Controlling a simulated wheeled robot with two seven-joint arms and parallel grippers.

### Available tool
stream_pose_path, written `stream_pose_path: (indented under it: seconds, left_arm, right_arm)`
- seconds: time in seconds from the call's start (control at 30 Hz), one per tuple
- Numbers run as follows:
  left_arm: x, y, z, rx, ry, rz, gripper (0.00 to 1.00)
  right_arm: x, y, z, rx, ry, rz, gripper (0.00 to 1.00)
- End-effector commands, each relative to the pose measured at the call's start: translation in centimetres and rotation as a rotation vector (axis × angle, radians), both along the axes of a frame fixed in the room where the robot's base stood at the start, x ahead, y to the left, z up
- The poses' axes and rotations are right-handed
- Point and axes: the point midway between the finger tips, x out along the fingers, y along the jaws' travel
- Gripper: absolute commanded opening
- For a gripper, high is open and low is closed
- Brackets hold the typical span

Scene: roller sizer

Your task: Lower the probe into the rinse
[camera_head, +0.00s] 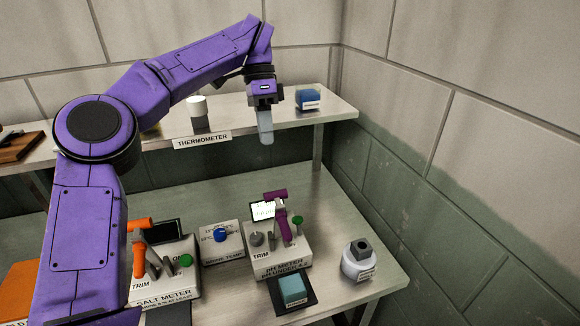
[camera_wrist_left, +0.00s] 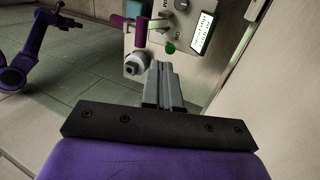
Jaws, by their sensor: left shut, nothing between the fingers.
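A purple probe (camera_head: 282,214) with a T-shaped top stands at the pH meter (camera_head: 279,260); it also shows in the left wrist view (camera_wrist_left: 141,28). My left gripper (camera_head: 266,139) is shut and empty, pointing down well above the bench, behind and above the pH meter; its closed fingers also show in the left wrist view (camera_wrist_left: 164,92). A white round container with a dark square opening (camera_head: 357,262) stands right of the meter; its label is too small to read, so I cannot tell whether it is the rinse. My right gripper is not visible.
An orange probe (camera_head: 140,250) stands at the salt meter (camera_head: 165,278). A brine temp box (camera_head: 221,240) sits between the meters. A teal block (camera_head: 292,289) lies on a dark mat in front. The shelf (camera_head: 330,112) behind holds a white-capped jar (camera_head: 198,112) and blue box (camera_head: 308,98).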

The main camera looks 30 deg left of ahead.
Motion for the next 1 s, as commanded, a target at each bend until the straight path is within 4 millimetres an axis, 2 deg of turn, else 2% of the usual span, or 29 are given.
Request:
stream_pose_path:
  seconds: [0.17, 0.37, 0.5, 0.73, 1.0]
  left_arm:
    - [0.3, -0.1, 0.0, -0.003, 0.002, -0.001, 0.0]
    - [1.1, -0.5, -1.2, -0.002, 0.012, -0.007, 0.0]
    - [0.6, -1.0, -3.6, -0.004, 0.014, -0.008, 0.0]
    - [-0.5, -2.2, -7.5, -0.004, 0.015, -0.008, 0.0]
    - [-1.1, -3.0, -9.8, -0.001, 0.012, -0.006, 0.0]
  right_arm:
    - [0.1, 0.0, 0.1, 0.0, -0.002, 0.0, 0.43]
    - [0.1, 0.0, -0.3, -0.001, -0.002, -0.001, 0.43]
    - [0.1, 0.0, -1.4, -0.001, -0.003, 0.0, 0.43]
    - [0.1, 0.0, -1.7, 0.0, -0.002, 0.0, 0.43]
    - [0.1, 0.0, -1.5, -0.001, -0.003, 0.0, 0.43]
